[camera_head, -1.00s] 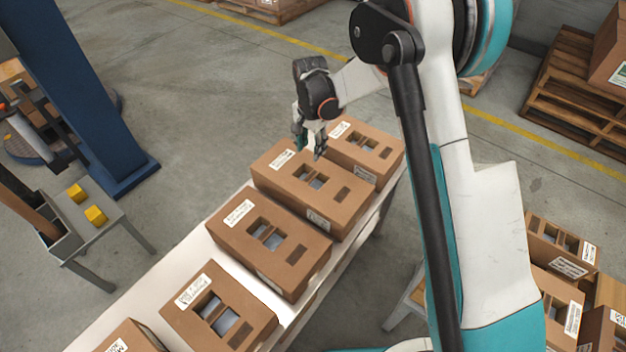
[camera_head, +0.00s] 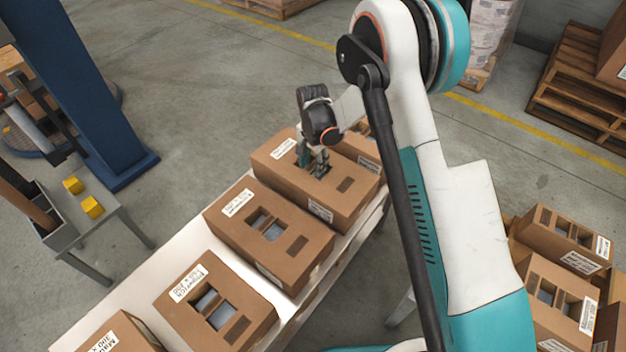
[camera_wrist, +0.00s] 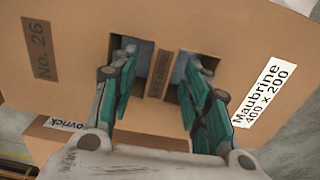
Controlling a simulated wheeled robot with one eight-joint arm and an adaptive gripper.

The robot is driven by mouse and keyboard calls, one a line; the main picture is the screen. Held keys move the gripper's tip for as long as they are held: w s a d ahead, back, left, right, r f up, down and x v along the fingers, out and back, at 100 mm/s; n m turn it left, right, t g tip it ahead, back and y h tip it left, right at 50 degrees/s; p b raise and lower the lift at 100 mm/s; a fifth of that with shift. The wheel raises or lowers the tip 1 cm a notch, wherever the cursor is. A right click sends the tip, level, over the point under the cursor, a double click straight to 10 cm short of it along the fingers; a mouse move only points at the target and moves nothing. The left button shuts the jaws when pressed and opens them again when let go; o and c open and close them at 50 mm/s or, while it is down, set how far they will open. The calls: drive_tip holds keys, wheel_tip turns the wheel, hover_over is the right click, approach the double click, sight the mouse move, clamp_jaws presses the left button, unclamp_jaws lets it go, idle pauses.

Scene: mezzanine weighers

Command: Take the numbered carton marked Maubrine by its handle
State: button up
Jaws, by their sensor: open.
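The carton marked Maubrine 400 x 200 and No. 26 (camera_wrist: 215,55) fills most of the wrist view. It is the brown carton (camera_head: 345,203) under my gripper on the white bench in the head view. Its handle, a cardboard strip (camera_wrist: 160,75), lies between two cut-out openings. My gripper (camera_wrist: 161,68) is open, with one finger at each opening, either side of the strip and not closed on it. In the head view my gripper (camera_head: 315,168) points down at the carton's top; how deep the fingertips reach is hard to tell.
A similar carton (camera_head: 225,220) stands close in front, and another (camera_head: 367,148) close behind, partly hidden by my arm. More cartons stand nearer on the white bench (camera_head: 150,282). A blue post (camera_head: 85,100) and small grey table (camera_head: 110,215) are left.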

drive_tip(key=shift+f, duration=0.1)
drive_tip(key=shift+c, duration=0.5)
clamp_jaws()
